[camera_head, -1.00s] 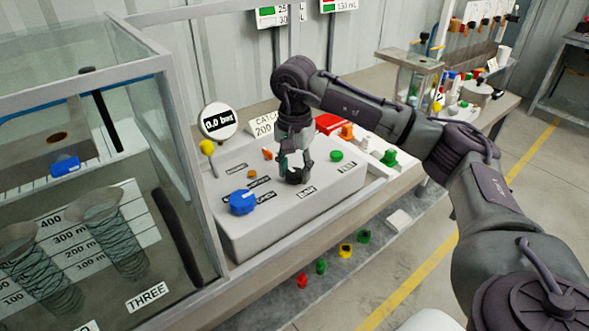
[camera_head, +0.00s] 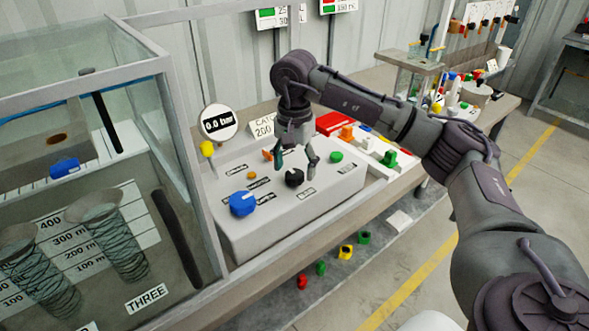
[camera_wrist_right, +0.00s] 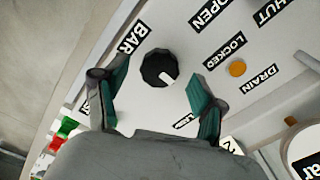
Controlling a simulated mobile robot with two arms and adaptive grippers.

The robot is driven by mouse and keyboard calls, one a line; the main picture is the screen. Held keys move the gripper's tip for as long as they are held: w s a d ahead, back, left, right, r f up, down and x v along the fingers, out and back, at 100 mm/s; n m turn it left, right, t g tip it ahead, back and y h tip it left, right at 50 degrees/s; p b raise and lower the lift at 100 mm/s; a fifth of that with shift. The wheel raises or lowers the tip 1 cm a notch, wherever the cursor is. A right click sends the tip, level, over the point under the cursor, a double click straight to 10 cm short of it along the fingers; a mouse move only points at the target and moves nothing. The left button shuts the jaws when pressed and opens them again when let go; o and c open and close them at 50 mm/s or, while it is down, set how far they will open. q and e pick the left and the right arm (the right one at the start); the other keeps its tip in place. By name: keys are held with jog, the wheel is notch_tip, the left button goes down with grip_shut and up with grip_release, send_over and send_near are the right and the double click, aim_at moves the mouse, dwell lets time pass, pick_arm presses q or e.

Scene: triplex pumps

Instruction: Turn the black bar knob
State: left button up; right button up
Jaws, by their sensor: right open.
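The black bar knob (camera_head: 294,178) sits on the top of the light grey control box (camera_head: 270,228). In the right wrist view the knob (camera_wrist_right: 157,68) is round and black with a white pointer mark toward its lower right, near the BAR label. My right gripper (camera_head: 296,167) is open above and just behind the knob, with nothing between its fingers. In the right wrist view its two green-padded fingers (camera_wrist_right: 155,95) stand apart, and the knob shows beyond and between them, untouched. My left gripper is not in view.
A blue knob (camera_head: 243,203), a small orange button (camera_head: 252,174) and a green knob (camera_head: 336,156) share the box top. A glass tank (camera_head: 150,76) stands close on the left.

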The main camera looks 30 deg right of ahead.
aim_at(295, 174)
notch_tip(295, 174, up, 11)
jog(key=shift+f, duration=0.15)
dwell(0.6)
